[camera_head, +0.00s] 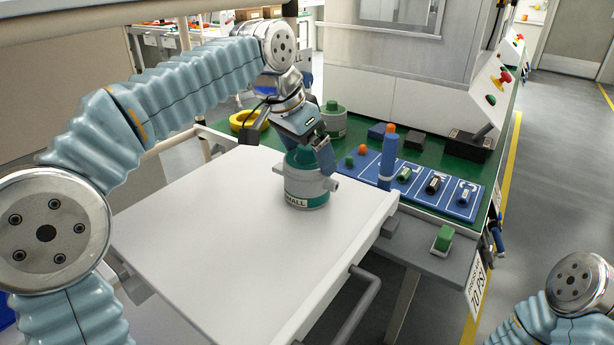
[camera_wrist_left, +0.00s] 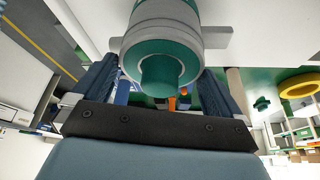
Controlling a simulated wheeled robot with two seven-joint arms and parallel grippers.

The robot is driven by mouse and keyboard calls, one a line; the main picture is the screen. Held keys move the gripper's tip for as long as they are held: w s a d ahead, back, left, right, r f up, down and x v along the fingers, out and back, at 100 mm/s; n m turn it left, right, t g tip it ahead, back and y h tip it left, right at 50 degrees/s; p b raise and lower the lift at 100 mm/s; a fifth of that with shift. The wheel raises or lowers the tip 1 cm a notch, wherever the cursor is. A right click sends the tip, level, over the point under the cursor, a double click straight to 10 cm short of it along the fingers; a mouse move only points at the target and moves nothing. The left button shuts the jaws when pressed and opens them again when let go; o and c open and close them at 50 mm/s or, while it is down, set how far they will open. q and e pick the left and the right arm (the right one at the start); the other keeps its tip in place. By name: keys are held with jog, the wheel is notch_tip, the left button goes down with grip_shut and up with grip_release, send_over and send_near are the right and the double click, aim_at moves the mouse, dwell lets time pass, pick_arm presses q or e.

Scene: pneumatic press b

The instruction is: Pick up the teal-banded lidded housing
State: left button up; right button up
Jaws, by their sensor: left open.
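The teal-banded lidded housing (camera_head: 308,186) stands upright on the white cart top (camera_head: 215,225). Contact cannot be told. My right gripper is out of view; only part of that arm shows at lower right.
A similar green-lidded housing (camera_head: 333,120) stands behind on the green bench. A yellow ring (camera_head: 247,120) lies at left. The near cart top is clear.

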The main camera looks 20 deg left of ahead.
pick_arm(q)
jog(key=shift+c, duration=0.2)
jog(key=c, duration=1.4)
jog(key=shift+r, duration=0.1)
jog(key=shift+c, duration=0.7)
jog(key=shift+r, duration=0.1)
